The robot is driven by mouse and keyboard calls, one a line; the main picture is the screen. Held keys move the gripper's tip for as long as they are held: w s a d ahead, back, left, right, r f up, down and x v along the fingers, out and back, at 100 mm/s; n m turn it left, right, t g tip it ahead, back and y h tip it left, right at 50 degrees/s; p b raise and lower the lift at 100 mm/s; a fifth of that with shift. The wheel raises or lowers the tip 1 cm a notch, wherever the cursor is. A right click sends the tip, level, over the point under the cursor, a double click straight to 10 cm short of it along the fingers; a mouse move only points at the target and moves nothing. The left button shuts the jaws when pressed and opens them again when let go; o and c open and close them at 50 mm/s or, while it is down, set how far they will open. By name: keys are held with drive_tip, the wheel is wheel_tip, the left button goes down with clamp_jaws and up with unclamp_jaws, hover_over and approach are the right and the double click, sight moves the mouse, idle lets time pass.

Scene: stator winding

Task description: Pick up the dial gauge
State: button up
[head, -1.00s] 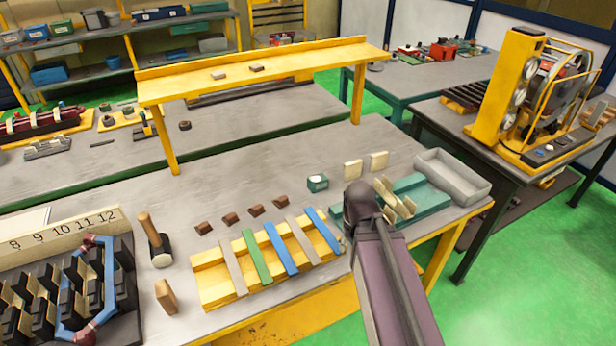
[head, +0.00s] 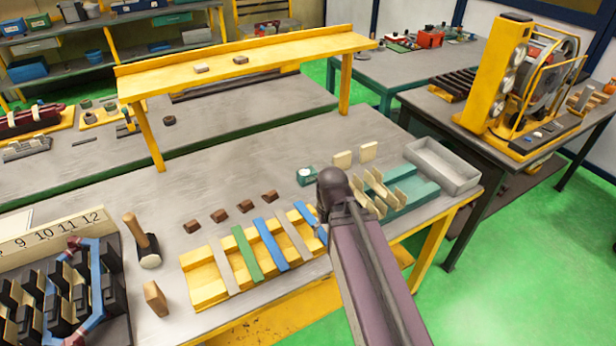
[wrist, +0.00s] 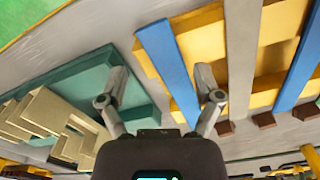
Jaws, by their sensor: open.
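The dial gauge appears to be the small teal block with a pale round face (head: 306,176), standing on the workbench (head: 240,190) just left of the green tray. It is small in the head view, so its details are unclear. I cannot make it out in the wrist view. My gripper (wrist: 161,75) is open and empty in the wrist view, with its two fingers spread above the bench between the green tray and the yellow rack. In the head view my arm hides the gripper; the arm's end is in front of and close to the gauge.
The green tray (head: 412,196) with cream pieces and a grey bin (head: 445,165) stand to the right. The yellow rack (head: 208,290) with coloured strips and several brown wedges lies left. A mallet (head: 140,240) is further left. A yellow raised shelf (head: 250,58) spans the back.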

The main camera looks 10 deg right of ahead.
sight(307, 171)
drive_tip(key=w+r+m+p, duration=0.3)
drive_tip(key=w+m, duration=0.1)
drive_tip(key=w, duration=0.5)
drive_tip(key=w+r+m+p, duration=0.2)
drive_tip(key=w+m, duration=0.3)
drive_tip(key=w, duration=0.5)
drive_tip(key=w+r+m+p, duration=0.3)
drive_tip(key=w+m, duration=0.2)
drive_tip(key=w, duration=0.4)
drive_tip(key=shift+w+a+r+p, duration=0.3)
drive_tip(key=shift+w+a+r, duration=0.1)
drive_tip(key=shift+f, duration=0.1)
wheel_tip(307, 171, down, 8)
drive_tip(key=b, duration=0.8)
drive_tip(key=shift+f+b, duration=0.2)
drive_tip(key=shift+b, duration=0.1)
drive_tip(key=shift+d+f+b, duration=0.15)
drive_tip(key=shift+f+b, duration=2.45)
drive_tip(key=c, duration=1.2)
